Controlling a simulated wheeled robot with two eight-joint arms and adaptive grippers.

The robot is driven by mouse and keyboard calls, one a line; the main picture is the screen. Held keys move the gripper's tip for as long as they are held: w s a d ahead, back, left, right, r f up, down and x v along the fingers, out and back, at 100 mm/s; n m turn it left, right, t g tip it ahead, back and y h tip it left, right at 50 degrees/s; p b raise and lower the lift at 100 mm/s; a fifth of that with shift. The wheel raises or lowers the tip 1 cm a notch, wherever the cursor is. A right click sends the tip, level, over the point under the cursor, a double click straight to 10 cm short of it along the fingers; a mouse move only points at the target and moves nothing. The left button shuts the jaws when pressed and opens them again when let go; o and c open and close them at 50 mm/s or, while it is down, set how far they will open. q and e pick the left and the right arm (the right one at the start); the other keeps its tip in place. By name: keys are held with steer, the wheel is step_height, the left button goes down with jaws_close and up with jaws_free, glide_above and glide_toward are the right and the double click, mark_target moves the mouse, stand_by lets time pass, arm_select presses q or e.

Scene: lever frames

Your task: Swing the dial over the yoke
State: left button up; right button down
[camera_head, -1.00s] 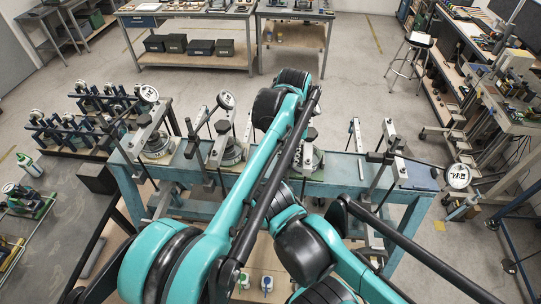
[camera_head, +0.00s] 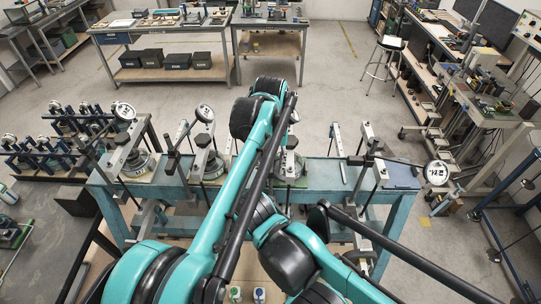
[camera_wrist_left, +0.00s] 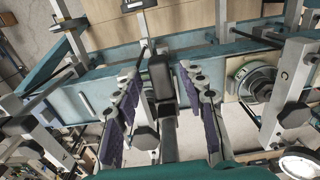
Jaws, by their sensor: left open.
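Several round white-faced dials on tilted arms stand along a teal bench (camera_head: 325,172). One dial (camera_head: 124,111) is at the left end, a second dial (camera_head: 205,113) is right of it, and another dial (camera_head: 437,172) sticks out past the right end on a long bar. One more is mostly hidden behind my teal arm. I cannot tell which parts are the yoke. In the left wrist view my left gripper (camera_wrist_left: 158,70) is open, its purple-padded fingers on either side of a dark block (camera_wrist_left: 160,77); contact is not clear. My right gripper does not show.
A rack of several similar dial fixtures (camera_head: 75,130) stands left of the bench. A table with dark boxes (camera_head: 165,60) is at the back, and a stool (camera_head: 388,50) stands at the back right. The floor (camera_head: 335,80) behind the bench is clear.

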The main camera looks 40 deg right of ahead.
mark_target(271, 167)
arm_select(q)
step_height(271, 167, up, 11)
steer(key=shift+r, duration=0.2)
stand_by(0.6)
